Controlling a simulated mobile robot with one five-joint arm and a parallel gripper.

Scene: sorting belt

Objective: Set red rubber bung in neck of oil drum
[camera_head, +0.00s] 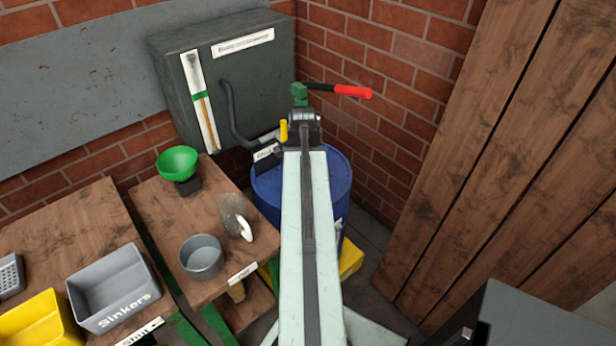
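The blue oil drum (338,185) stands in the corner by the brick wall. My pale arm reaches over it and covers much of its top, so I cannot see its neck. The dark end of my arm, with my gripper (303,122), is over the drum's far side. Its fingers cannot be made out, nor whether they hold anything. I cannot pick out the red rubber bung in this view. The clear red item is a long red handle (352,91) on a dark rod with a green fitting, just beyond my gripper.
A grey cabinet (245,75) with a bent dark pipe stands behind the drum. Left, a wooden bench (155,215) holds a green bowl (178,163), a grey round tin (201,257) and a grey-and-white object (236,216). A grey "Sinkers" bin (110,285) is farther left. Wooden boards (500,150) stand right.

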